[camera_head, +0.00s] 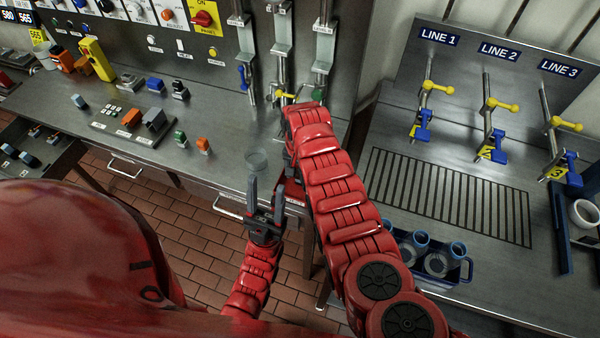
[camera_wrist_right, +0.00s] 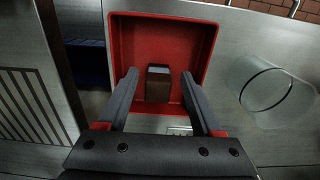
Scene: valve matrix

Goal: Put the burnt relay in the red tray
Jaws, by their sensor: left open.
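The red tray (camera_wrist_right: 122,50) is a square open box in the right wrist view. A dark brown block with a grey end, which looks like the burnt relay (camera_wrist_right: 158,88), is inside it. My right gripper (camera_wrist_right: 160,73) is open, with its fingers on either side of the relay and a gap at each side. In the head view the right arm hides most of this gripper, and only a bit of red, likely the tray (camera_head: 292,189), shows beside it. My left gripper (camera_head: 266,187) is open and empty in front of the bench edge.
A clear glass (camera_head: 257,162) stands left of the right arm, close to the tray in the wrist view (camera_wrist_right: 275,95). A blue bin (camera_head: 462,272) with cups sits right of the arm.

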